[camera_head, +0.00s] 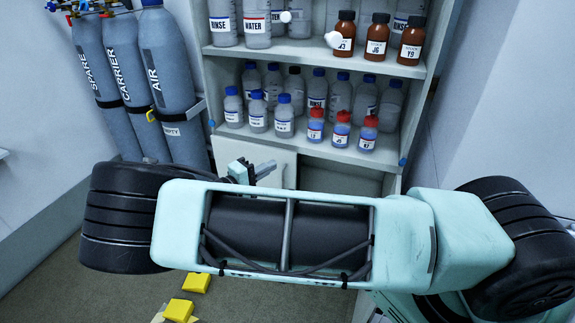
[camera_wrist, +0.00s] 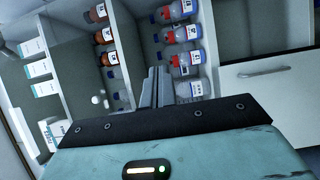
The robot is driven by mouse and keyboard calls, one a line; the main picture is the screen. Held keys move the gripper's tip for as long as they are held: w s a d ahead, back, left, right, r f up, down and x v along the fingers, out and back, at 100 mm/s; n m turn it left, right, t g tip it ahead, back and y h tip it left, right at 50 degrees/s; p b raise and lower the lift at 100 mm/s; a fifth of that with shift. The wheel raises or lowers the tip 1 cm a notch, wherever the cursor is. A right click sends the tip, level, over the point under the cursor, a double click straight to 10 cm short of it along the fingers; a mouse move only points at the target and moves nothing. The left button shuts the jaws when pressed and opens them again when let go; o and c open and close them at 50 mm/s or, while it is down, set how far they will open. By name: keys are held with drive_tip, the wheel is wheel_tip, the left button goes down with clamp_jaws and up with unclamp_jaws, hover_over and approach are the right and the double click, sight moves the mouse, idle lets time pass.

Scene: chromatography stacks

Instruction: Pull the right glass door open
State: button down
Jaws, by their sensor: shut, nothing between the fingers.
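The glass doors in front of the cabinet shelves are so clear that I cannot make out their panes or edges. Two pale round knobs show: a left knob (camera_head: 285,16) and a right knob (camera_head: 333,39), the right one lower in the picture. Two small pale knobs also show close together in the wrist view (camera_wrist: 100,101). My gripper (camera_head: 268,170) is shut and empty, below both knobs in the head view, in front of the cabinet's lower part. In the wrist view its fingers (camera_wrist: 155,86) point toward the shelves, apart from the knobs.
The cabinet (camera_head: 300,52) holds several clear bottles, brown bottles (camera_head: 376,38) and red-capped bottles (camera_head: 341,130). Gas cylinders (camera_head: 164,62) stand at the left. A white lower door (camera_head: 228,151) is below the shelves. Yellow blocks (camera_head: 196,283) are on the floor. A wall stands close at right.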

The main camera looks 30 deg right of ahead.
drive_tip(key=s+d+p, duration=0.2)
drive_tip(key=d+p, duration=0.4)
drive_tip(key=d, duration=0.3)
drive_tip(key=shift+s, duration=0.2)
